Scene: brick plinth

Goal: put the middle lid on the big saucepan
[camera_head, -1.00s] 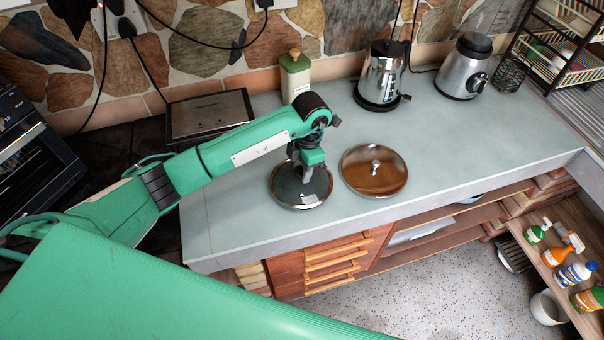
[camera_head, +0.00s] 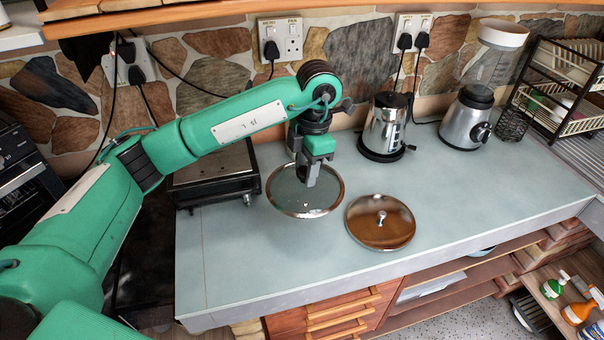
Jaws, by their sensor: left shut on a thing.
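My left gripper (camera_head: 306,180) is shut on a round glass lid with a metal rim (camera_head: 284,192). Its fingers are over the lid's centre and hide the knob. The held lid looks level and seems raised above the grey counter. A second round lid (camera_head: 380,232), brown and shiny with a metal knob, lies on the counter to the right of the held lid. I see no saucepan in this view. My right gripper is not in view.
A dark flat-topped appliance (camera_head: 215,178) stands left of the held lid. A kettle (camera_head: 385,128) and a blender (camera_head: 468,118) stand at the back, with a wire rack (camera_head: 562,85) at the far right. The counter's right front (camera_head: 480,200) is clear.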

